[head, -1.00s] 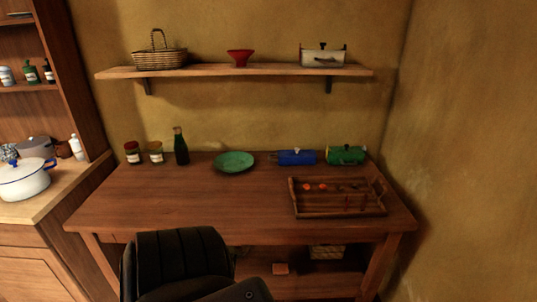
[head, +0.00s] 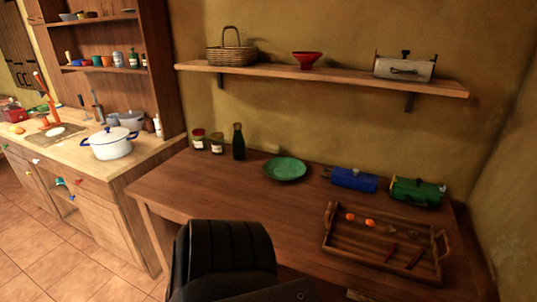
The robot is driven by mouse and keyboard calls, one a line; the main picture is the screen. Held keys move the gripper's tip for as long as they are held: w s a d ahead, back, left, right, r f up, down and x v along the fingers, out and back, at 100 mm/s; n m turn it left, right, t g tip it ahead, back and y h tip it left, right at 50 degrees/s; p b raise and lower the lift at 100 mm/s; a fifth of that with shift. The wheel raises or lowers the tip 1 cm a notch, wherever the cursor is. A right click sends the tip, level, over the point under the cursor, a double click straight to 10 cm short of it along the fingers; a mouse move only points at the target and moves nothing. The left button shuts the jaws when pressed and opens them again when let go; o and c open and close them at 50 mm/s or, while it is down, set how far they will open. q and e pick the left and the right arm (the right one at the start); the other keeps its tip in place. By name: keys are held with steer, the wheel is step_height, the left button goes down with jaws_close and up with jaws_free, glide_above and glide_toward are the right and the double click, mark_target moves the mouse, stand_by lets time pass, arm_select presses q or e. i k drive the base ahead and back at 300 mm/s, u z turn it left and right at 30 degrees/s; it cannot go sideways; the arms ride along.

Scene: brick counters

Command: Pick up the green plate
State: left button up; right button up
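The green plate (head: 285,168) lies flat on the brown wooden table (head: 215,210), towards its back edge near the wall. Nothing covers the plate. A dark green bottle stands to its left and a blue box-like container to its right. Neither of my grippers shows in the head view, so I cannot see whether they are open or shut. A black padded part, which looks like mine, rises at the bottom in front of the table.
The dark bottle (head: 238,142), two jars (head: 207,142), blue container (head: 354,180) and green container (head: 417,191) line the table's back. A wooden tray (head: 327,244) holds small items at right. A shelf (head: 330,78) hangs above. The table's left front is clear.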

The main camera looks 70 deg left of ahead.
mark_target(281, 169)
steer(key=u, duration=0.75)
steer(key=i, duration=0.65)
steer(key=u, duration=0.75)
